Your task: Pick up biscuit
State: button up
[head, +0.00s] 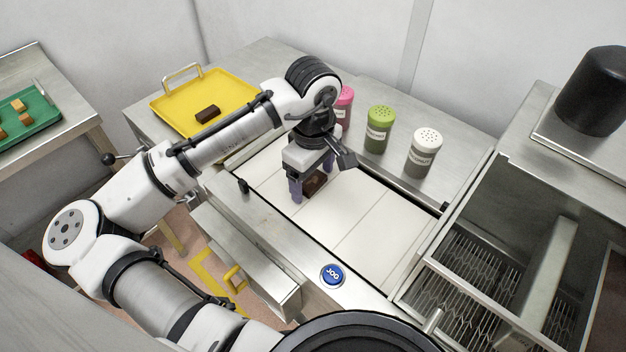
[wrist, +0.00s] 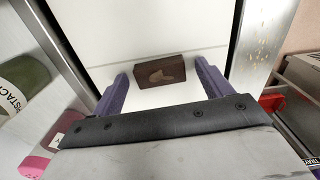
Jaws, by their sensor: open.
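A dark brown biscuit (head: 313,183) with a lighter mark on top lies on the white belt. It also shows in the wrist view (wrist: 159,72), lying crosswise just past the fingertips and between their lines. My gripper (head: 310,190) is open above the belt, its two purple fingers apart. In the wrist view my gripper (wrist: 160,82) has one finger to each side of the biscuit, with nothing held. In the head view the gripper partly hides the biscuit. Whether a finger touches it cannot be told.
Pink (head: 344,104), green (head: 379,129) and grey (head: 422,152) shakers stand behind the belt. A yellow tray (head: 172,108) with a dark brown piece is at the back left. A green tray (head: 42,122) holds several small pieces. A blue JOG button (head: 332,275) sits on the front rail.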

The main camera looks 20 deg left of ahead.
jog(key=c, duration=1.1)
jog(key=shift+o, duration=0.2)
